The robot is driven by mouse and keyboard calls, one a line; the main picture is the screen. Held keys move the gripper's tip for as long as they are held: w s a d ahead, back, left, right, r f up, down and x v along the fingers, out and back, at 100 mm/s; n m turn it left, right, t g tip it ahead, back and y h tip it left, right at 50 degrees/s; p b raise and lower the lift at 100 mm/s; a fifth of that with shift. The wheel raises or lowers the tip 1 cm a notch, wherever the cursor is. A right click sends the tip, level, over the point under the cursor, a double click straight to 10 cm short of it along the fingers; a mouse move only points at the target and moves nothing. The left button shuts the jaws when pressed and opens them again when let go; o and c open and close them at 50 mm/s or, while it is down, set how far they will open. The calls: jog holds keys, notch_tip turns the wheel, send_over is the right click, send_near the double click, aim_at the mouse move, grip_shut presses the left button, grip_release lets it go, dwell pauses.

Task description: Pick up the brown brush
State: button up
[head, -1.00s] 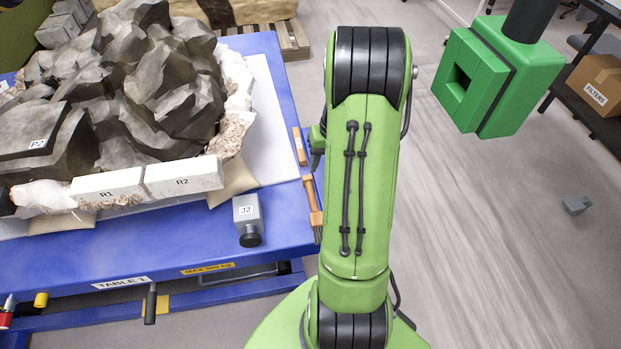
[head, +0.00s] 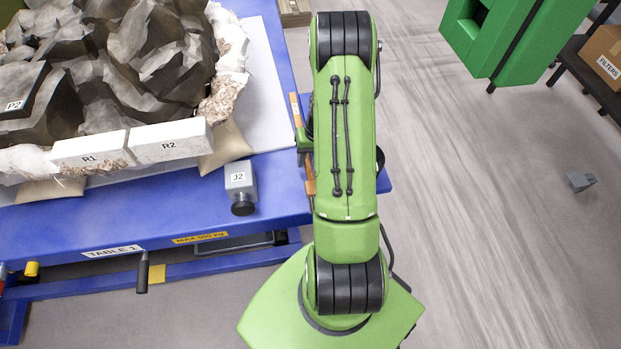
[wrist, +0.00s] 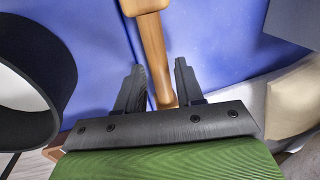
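The brown wooden tool, which looks like the brush (wrist: 153,42), lies on the blue table top in the wrist view. Its wider block is at the top edge, and its slim handle runs down between my fingers. My gripper (wrist: 158,85) is open, with one dark finger on each side of the handle; I see a gap on both sides. In the head view only a strip of the brown brush (head: 310,180) shows at the table's right edge, beside my green arm.
The blue table (head: 180,205) carries a large grey rock in a white jacket. A grey jack marked J2 (head: 240,182) stands left of the brush, near a beige sandbag (head: 225,150). Another orange-brown item (head: 295,108) lies farther back. The floor right is mostly clear.

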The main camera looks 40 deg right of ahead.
jog(key=shift+w+a+f, duration=0.1)
jog(key=shift+f, duration=0.55)
jog(key=shift+r, duration=0.1)
grip_shut()
notch_tip(320, 180, up, 10)
jog(key=p, duration=0.2)
